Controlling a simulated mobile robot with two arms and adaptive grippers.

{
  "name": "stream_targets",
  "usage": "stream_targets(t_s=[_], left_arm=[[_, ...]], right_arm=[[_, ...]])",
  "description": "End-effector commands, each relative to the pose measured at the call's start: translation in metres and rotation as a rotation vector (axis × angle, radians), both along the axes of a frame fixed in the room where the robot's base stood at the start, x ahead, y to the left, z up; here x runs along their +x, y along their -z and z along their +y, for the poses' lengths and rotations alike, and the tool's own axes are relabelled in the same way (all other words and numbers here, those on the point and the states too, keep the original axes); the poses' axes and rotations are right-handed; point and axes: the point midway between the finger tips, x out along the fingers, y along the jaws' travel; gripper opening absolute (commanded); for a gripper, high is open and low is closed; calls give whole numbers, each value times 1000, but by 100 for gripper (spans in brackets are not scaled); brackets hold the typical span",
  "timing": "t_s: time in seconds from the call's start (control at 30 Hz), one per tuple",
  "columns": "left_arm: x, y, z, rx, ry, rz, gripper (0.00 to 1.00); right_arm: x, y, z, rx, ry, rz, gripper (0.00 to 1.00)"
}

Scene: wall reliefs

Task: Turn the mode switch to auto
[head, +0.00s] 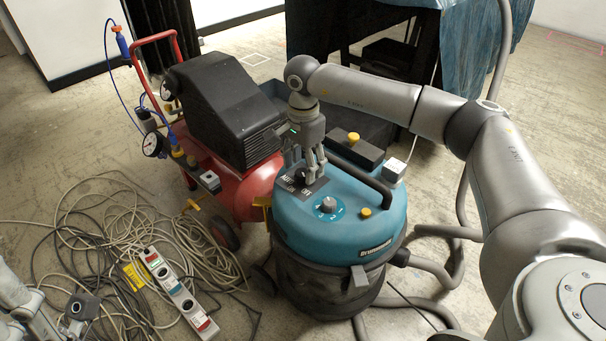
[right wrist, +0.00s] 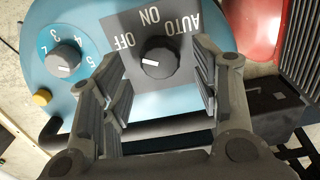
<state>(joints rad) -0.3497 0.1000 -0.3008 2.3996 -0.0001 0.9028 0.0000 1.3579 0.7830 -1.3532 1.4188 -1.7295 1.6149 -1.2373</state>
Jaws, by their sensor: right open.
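The mode switch is a round black knob (right wrist: 159,58) with a white mark, on a dark plate lettered OFF, ON and AUTO (right wrist: 180,25). The mark lies on the knob's left side in the right wrist view, on the OFF side. The plate is on top of the teal vacuum (head: 350,225). My right gripper (head: 311,166) is open above the plate. In the right wrist view its fingers stand on both sides of the knob, apart from it. My left arm (head: 22,298) shows at the lower left edge; its finger opening is unclear.
A grey dial (right wrist: 64,58) with numbers and a yellow button (right wrist: 41,97) are beside the plate. A black handle (head: 360,180) arches over the vacuum. A red compressor (head: 245,190) stands close on the left. Tangled cables (head: 110,230) and a power strip (head: 178,290) lie on the floor.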

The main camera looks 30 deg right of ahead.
Motion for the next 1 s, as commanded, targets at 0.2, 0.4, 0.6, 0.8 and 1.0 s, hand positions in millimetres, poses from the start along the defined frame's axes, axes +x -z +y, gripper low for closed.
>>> stream_targets(t_s=[0.2, 0.4, 0.6, 0.8, 1.0], left_arm=[[0, 8, 0, 1, 0, 2, 40], [0, 8, 0, 1, 0, 2, 40], [1, 8, 0, 1, 0, 3, 40], [1, 8, 0, 1, 0, 3, 40], [1, 8, 0, 1, 0, 4, 40]], right_arm=[[0, 21, 0, 1, 0, 0, 57], [0, 23, 1, 1, -1, 0, 57], [0, 22, 1, 1, -1, -1, 46], [0, 22, 1, 1, 0, -1, 21], [0, 22, 1, 1, 3, -1, 11]])
